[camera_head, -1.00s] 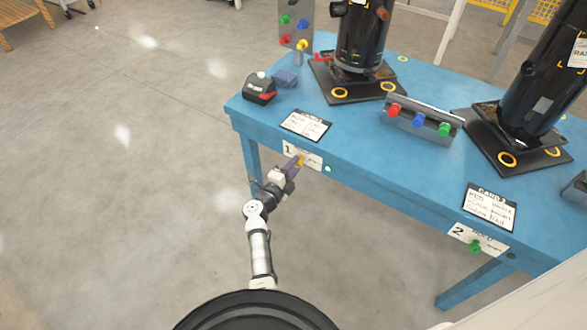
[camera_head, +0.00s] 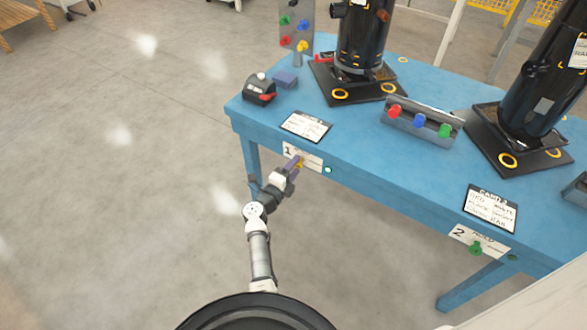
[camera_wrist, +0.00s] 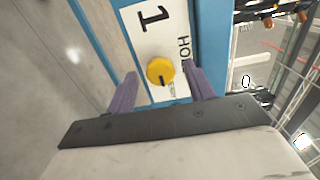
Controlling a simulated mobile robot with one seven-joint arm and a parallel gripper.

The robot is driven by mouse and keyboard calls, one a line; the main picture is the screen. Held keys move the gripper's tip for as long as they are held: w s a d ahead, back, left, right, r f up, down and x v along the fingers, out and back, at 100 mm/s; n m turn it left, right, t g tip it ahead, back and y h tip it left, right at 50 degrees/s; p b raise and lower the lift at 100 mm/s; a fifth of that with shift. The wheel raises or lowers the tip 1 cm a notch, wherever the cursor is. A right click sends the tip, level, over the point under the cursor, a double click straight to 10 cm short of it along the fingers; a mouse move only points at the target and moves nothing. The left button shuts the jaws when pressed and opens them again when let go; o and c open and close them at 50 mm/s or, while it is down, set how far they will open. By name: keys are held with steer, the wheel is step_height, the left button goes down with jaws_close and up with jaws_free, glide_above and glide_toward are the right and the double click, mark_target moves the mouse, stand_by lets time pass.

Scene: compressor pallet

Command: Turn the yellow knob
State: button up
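A round yellow knob (camera_wrist: 160,71) with a dark mark sits on the white label marked "1" (camera_wrist: 158,30) on the blue table's front edge. In the head view the knob (camera_head: 301,164) is partly hidden by my gripper (camera_head: 293,164). In the wrist view my gripper (camera_wrist: 161,80) is open, with one purple finger on each side of the knob. Gaps show between both fingers and the knob. Whether the fingertips reach past its face is hard to tell.
The blue table (camera_head: 365,146) holds black compressors, a knob rail (camera_head: 422,121), cards and a small black device (camera_head: 259,90). An upright panel (camera_head: 297,26) has several coloured knobs, one yellow. A green knob (camera_head: 476,248) is at label "2". A small light (camera_head: 327,170) is beside label "1".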

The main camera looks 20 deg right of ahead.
steer(key=v, duration=1.3)
steer(key=shift+s+a, duration=0.25)
